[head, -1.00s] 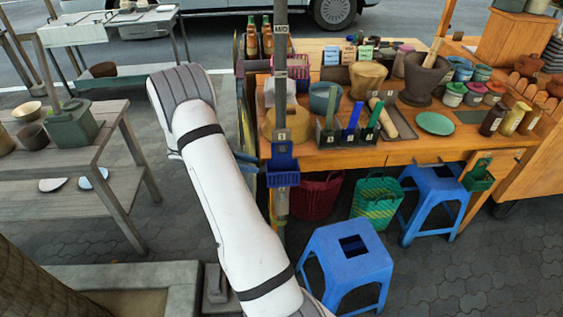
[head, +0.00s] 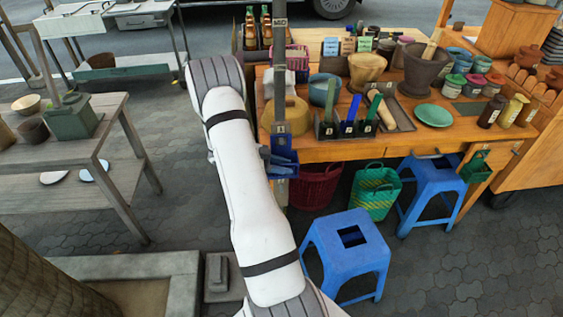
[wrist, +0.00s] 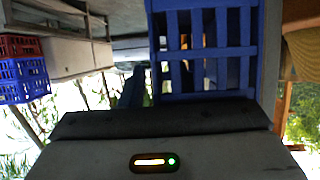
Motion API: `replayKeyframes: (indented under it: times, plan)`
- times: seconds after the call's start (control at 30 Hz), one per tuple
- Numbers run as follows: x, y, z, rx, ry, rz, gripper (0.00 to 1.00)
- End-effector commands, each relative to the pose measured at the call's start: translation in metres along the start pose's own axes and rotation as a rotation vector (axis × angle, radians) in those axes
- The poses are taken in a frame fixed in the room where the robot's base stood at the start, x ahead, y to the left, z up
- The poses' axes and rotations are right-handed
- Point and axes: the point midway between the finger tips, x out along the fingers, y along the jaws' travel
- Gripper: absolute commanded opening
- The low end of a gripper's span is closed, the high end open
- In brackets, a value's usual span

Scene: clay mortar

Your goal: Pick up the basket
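A small blue slatted basket (head: 287,168) hangs on the grey post beside the wooden stall table. In the wrist view a blue slatted basket (wrist: 210,50) is large and close, at the top centre. My gripper (head: 270,160) is at the left side of the blue basket in the head view and covers part of it. I cannot tell whether it touches the basket or how far its fingers are apart. A dark red basket (head: 316,186) and a green-and-yellow basket (head: 375,193) stand on the ground under the table.
Blue stools (head: 348,240) stand in front of the stall table (head: 400,148), which carries pots, jars and a mortar (head: 423,75). A grey wooden shelf (head: 105,110) stands at left. Red and blue crates (wrist: 22,80) show in the wrist view.

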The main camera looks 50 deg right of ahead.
Motion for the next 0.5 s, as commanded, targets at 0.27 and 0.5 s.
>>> replayKeyframes:
  times: [0.27, 0.5]
  plan:
    - [-0.0007, -0.0002, 0.0002, 0.000, 0.000, -0.001, 0.20]
    - [-0.0017, -0.0001, 0.0004, 0.000, 0.000, -0.002, 0.00]
